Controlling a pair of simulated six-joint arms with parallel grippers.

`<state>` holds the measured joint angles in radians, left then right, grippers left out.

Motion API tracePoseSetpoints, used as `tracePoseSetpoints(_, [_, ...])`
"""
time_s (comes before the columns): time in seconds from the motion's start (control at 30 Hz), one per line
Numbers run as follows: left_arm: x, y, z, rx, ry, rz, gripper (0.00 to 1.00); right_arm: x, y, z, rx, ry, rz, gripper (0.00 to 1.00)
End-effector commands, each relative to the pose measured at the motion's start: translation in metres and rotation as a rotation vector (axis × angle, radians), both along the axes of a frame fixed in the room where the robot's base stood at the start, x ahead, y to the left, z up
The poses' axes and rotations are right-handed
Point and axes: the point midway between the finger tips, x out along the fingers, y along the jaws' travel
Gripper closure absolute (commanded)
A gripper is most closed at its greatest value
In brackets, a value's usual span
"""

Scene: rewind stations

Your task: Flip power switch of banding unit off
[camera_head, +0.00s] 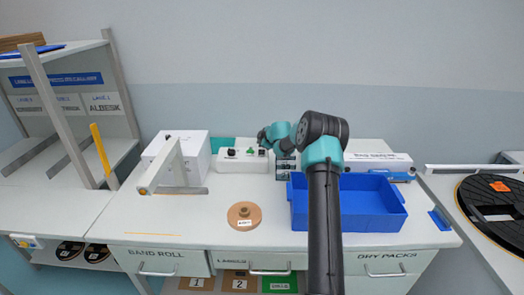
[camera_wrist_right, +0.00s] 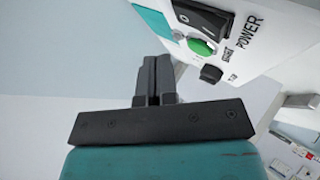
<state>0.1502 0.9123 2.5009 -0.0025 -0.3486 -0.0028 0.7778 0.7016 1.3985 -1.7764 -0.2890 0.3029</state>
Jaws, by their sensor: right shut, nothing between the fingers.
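The banding unit (camera_head: 243,166) is a low white box at the back middle of the bench, with dark and green controls on top. In the right wrist view its panel (camera_wrist_right: 270,42) shows at the upper right, marked POWER. A black rocker switch (camera_wrist_right: 203,17), a green button (camera_wrist_right: 201,47) and a small black knob (camera_wrist_right: 211,74) sit on it. Which way the rocker is tipped I cannot tell. My right gripper (camera_wrist_right: 156,62) is shut and empty, beside the panel and apart from the switch. In the head view it (camera_head: 264,137) is just above the unit's right end. My left gripper is not in view.
A blue tray (camera_head: 350,218) stands right of the unit, partly behind my right arm. A tan roll (camera_head: 244,216) lies in front. A white box (camera_head: 160,148) and a pale bracket (camera_head: 150,180) stand at left. The bench's front left is clear.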

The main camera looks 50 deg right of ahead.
Motion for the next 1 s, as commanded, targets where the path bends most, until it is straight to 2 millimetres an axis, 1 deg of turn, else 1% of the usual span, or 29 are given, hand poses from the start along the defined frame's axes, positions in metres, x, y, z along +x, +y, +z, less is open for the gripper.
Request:
tracePoseSetpoints(0.3, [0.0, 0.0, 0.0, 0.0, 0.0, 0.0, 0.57, -0.002, 0.002, 0.026, -0.002, 0.0, -0.001, 1.0])
tracePoseSetpoints(0.43, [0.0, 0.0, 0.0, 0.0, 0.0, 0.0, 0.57, -0.003, 0.003, 0.033, -0.002, 0.0, 0.0, 1.0])
tracePoseSetpoints(0.9, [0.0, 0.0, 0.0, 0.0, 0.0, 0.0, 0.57, -0.003, 0.003, 0.035, 0.0, 0.001, -0.001, 1.0])
tracePoseSetpoints(1.0, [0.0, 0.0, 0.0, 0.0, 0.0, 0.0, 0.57, 0.0, 0.006, 0.037, 0.005, -0.005, 0.001, 1.0])
